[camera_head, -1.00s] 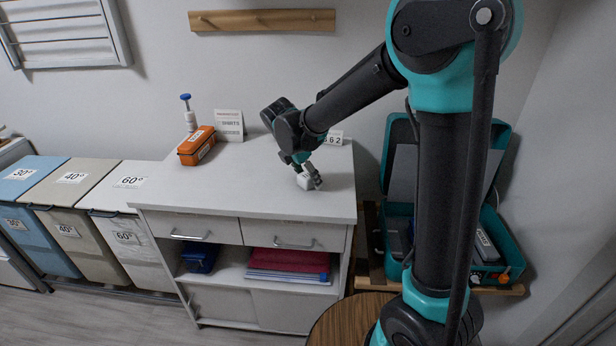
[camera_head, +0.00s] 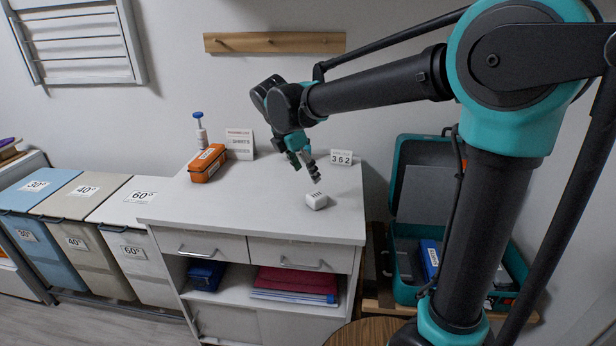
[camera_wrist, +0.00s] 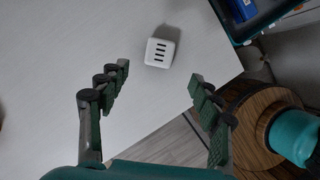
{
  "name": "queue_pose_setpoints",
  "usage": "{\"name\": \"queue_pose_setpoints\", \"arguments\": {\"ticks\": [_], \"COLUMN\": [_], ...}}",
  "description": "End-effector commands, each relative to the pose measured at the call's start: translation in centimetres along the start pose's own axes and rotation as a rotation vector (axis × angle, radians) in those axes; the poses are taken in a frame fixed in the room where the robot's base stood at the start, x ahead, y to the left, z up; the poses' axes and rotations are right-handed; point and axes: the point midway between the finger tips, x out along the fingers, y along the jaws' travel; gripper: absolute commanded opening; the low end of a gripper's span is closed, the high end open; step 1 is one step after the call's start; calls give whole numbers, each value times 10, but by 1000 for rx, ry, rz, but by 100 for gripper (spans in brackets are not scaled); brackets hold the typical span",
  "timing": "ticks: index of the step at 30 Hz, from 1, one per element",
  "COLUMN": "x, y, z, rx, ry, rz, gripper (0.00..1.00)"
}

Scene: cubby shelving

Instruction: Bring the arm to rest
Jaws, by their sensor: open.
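My gripper (camera_head: 308,168) is raised above the white cabinet top, its fingers pointing down. In the wrist view my gripper (camera_wrist: 155,92) has its two fingers spread wide with nothing between them. A small white block (camera_head: 316,201) with dark bars lies on the cabinet top just below and right of the fingertips. The block also shows in the wrist view (camera_wrist: 160,50), beyond the fingertips and apart from them. My arm reaches in from the right, bent at the elbow.
Hampers (camera_head: 125,215) stand at the left. An open teal case (camera_head: 410,290) and a round wooden stool (camera_wrist: 255,120) are at the right.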

Motion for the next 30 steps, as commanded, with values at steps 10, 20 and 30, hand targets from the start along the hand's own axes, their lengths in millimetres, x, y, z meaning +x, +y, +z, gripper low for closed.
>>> {"name": "queue_pose_setpoints", "arguments": {"ticks": [10,20,30], "x": [2,72,138], "y": [-2,-61,-151], "z": [2,60,105], "rx": [18,743,1745], "ry": [3,125,329], "rz": [2,91,198], "gripper": [65,65,65]}}
